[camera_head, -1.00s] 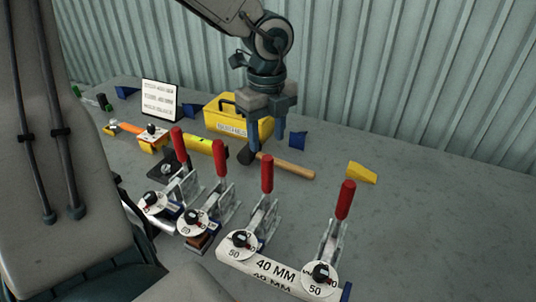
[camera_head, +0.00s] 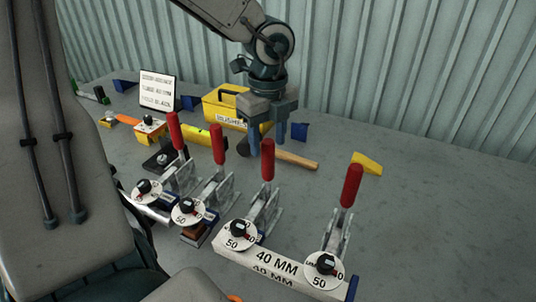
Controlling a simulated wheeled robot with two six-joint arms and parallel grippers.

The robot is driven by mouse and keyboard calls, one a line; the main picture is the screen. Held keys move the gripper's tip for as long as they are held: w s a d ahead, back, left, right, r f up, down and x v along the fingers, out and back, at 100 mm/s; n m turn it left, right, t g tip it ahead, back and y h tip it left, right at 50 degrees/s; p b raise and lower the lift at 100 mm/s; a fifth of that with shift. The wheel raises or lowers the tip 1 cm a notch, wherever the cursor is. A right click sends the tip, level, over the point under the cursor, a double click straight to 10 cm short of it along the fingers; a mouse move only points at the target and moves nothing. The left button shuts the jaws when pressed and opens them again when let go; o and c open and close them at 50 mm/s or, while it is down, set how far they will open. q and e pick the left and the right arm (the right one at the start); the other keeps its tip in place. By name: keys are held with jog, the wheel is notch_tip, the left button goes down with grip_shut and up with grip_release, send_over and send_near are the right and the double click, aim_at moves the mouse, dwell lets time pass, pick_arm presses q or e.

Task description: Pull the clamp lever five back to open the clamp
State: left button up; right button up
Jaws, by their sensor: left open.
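Several toggle clamps with red lever grips stand in a row on the grey table. From left to right I see a first red lever (camera_head: 174,131), a second (camera_head: 216,147), a third (camera_head: 267,160) and a fourth (camera_head: 351,186). All stand roughly upright, and I cannot tell which is lever five. The two right clamps stand by a white block marked 40 MM (camera_head: 277,262). My left gripper (camera_head: 267,142) points down, open and empty, behind the third lever and apart from it as far as I can tell. My right gripper is not in view.
A yellow toolbox (camera_head: 222,106), a wooden-handled hammer (camera_head: 296,159), a yellow level (camera_head: 198,135) and a yellow wedge (camera_head: 367,163) lie behind the clamps. A text sign (camera_head: 158,91) stands at the back left. The table (camera_head: 450,210) is clear at the right.

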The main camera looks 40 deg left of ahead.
aim_at(268, 175)
pick_arm(q)
jog(key=shift+f, duration=1.65)
grip_shut()
